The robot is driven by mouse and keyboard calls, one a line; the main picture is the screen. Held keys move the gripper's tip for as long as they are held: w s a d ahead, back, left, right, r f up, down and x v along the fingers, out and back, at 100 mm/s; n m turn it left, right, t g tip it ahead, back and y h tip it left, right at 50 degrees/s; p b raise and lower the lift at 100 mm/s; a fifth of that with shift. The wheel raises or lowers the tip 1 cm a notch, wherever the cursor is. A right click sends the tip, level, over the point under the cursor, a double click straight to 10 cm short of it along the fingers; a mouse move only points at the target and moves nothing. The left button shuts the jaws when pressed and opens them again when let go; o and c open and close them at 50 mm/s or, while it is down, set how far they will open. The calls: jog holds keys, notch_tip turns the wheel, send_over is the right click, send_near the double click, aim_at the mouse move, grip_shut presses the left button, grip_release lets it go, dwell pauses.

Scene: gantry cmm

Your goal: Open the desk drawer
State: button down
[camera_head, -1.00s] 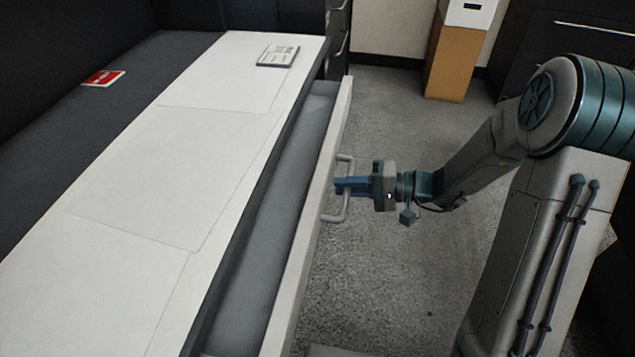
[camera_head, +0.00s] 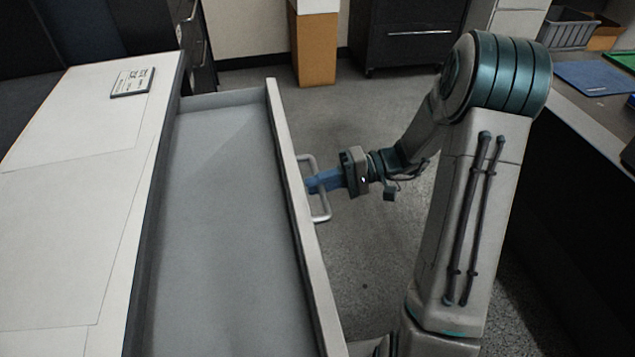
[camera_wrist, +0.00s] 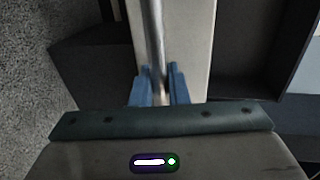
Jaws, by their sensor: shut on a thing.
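The desk drawer (camera_head: 215,215) stands wide open, pulled out to the right of the white desk (camera_head: 60,220). Its grey inside is empty where I can see it. Its pale front panel (camera_head: 299,235) carries a metal bar handle (camera_head: 322,205). My gripper (camera_head: 312,183) has blue fingers shut on this handle from the right. In the wrist view the handle bar (camera_wrist: 154,35) runs between the two blue fingers (camera_wrist: 158,88), with the pale drawer front (camera_wrist: 185,45) behind it. The near end of the drawer runs out of the head view.
A small printed sign (camera_head: 132,82) lies on the desk. A brown and white box (camera_head: 315,50) and a dark cabinet (camera_head: 405,35) stand at the back. A second worktop (camera_head: 590,120) with a grey bin (camera_head: 568,28) is at the right. Carpet (camera_head: 365,250) lies between.

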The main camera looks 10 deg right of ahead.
jog(key=c, duration=1.5)
grip_release()
jog(key=p+v, duration=0.3)
jog(key=v, duration=1)
jog(key=shift+d, duration=0.4)
jog(key=shift+r, duration=0.15)
